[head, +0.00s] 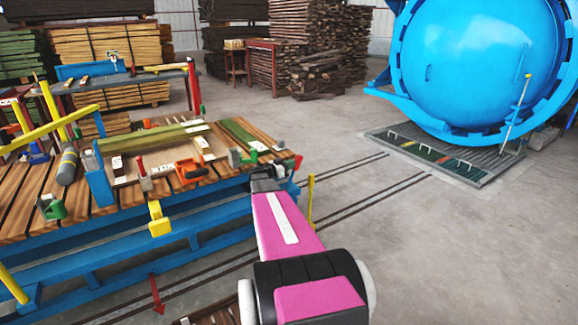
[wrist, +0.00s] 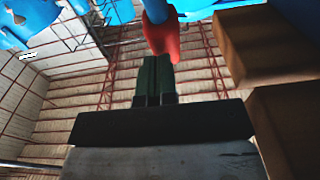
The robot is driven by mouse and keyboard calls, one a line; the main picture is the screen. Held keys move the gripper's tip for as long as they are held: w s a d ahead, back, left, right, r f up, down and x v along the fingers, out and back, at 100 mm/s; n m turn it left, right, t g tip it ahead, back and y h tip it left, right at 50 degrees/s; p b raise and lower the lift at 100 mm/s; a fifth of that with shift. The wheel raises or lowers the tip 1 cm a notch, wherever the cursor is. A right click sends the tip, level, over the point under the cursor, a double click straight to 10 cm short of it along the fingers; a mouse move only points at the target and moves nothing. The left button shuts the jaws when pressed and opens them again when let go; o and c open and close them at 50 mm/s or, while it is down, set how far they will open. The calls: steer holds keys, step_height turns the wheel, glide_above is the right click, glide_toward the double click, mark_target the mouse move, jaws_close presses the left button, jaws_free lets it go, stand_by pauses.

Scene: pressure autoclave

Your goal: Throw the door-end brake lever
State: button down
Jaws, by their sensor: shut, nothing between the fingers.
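A red-tipped lever (head: 297,162) stands at the right end of the blue trolley, the end towards the round blue door; I take it to be the brake lever. In the wrist view a red handle (wrist: 162,38) on a blue mount shows just above and beyond the fingertips. My gripper (head: 264,174) is at the trolley's right end, just left of the red lever. In the wrist view my gripper (wrist: 155,75) is shut, with its dark green fingers together and empty. I cannot tell whether the fingers touch the red handle.
The blue trolley (head: 200,215) has a plank deck carrying clamps and boards. A yellow upright bar (head: 310,195) stands beside its right end. The blue door (head: 480,60) is at the back right, above a floor grate (head: 435,155). Brown blocks (wrist: 270,45) show at right in the wrist view. Floor between is clear.

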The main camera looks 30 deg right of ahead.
steer(key=shift+w+d+f, duration=0.2)
steer(key=shift+d, duration=0.2)
steer(key=shift+w+d+f, duration=0.15)
steer(key=shift+d, duration=0.25)
steer(key=shift+a, duration=0.6)
steer(key=s+a, duration=0.1)
steer(key=a, duration=1)
steer(key=shift+a+r, duration=0.1)
steer(key=s+a+f+n+g+y, duration=0.1)
steer(key=s+a+f+n+y, duration=0.75)
steer(key=s+a, duration=0.3)
steer(key=s+a+n+y, duration=0.4)
steer(key=a+y, duration=0.1)
steer(key=a, duration=0.4)
steer(key=s+a+f+n+y, duration=0.1)
steer(key=s+a+n+y, duration=0.3)
steer(key=a, duration=0.6)
steer(key=shift+s+a+n+y, duration=0.15)
steer(key=shift+s+n+y, duration=0.1)
steer(key=shift+n+y, duration=0.3)
